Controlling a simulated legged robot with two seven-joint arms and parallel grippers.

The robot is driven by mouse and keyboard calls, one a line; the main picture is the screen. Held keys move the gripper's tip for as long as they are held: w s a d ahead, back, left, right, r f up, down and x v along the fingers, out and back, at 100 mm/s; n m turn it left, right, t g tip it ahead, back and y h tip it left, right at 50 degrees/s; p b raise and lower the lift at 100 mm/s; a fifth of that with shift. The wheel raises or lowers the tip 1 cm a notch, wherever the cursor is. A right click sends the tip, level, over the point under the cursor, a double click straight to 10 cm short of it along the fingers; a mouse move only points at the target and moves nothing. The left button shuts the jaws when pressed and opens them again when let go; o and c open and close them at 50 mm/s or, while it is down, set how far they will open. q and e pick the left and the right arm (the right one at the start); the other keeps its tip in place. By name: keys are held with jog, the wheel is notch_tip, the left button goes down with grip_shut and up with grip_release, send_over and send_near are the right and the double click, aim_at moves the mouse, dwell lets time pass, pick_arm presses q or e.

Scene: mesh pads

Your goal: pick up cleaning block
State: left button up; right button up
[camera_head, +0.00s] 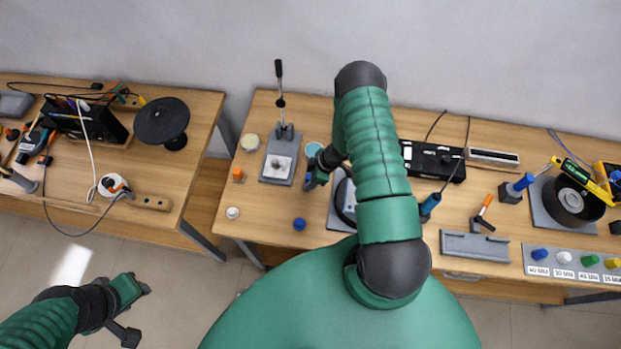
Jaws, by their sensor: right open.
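I cannot tell for certain which item is the cleaning block. My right gripper (312,180) is open over the right-hand bench, just right of the grey plate with a lever press (276,170). Something small and blue shows at its fingertips, but I cannot tell whether it is a separate object. A teal round pad (313,149) lies just behind the gripper. A small orange block (238,175) stands left of the press plate, and a blue knob-like piece (299,224) lies near the front edge. My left gripper (137,310) is open and empty above the floor.
My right arm hides part of a round dark item on a grey plate (340,218). A black box (433,161), a grey holder (474,247) and a reel (573,199) stand to the right. The left bench (195,135) is separated by a gap.

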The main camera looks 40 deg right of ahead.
aim_at(309, 175)
jog(key=shift+a, duration=0.2)
jog(key=c, duration=0.5)
jog(key=shift+r, duration=0.1)
grip_shut()
jog(key=shift+d, duration=0.25)
